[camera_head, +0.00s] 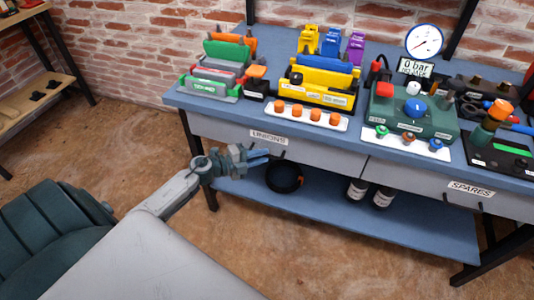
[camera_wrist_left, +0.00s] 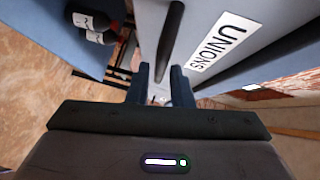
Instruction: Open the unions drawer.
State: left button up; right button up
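The unions drawer (camera_head: 225,131) is in the left part of the blue bench's front and looks shut. Its white UNIONS label (camera_head: 268,137) also shows large in the left wrist view (camera_wrist_left: 223,42). Its dark bar handle (camera_wrist_left: 170,40) runs down the wrist view. My left gripper (camera_head: 265,156) is in front of the drawer, just below the label. Its two blue fingers (camera_wrist_left: 161,78) are apart, and the handle's lower end shows in line with the gap between them. I cannot tell whether the fingers touch the handle. My right gripper is not in view.
The spares drawer (camera_head: 420,185) is to the right. A lower shelf (camera_head: 340,218) holds a black round item (camera_head: 284,177) and dark bottles (camera_head: 382,195). Colourful racks and a gauge (camera_head: 424,41) stand on the bench top. The floor before the bench is clear.

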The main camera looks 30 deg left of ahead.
pick_arm(q)
jog(key=shift+x, duration=1.35)
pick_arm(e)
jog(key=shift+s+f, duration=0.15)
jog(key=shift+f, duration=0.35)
pick_arm(q)
grip_shut()
jog(key=shift+s, duration=0.15)
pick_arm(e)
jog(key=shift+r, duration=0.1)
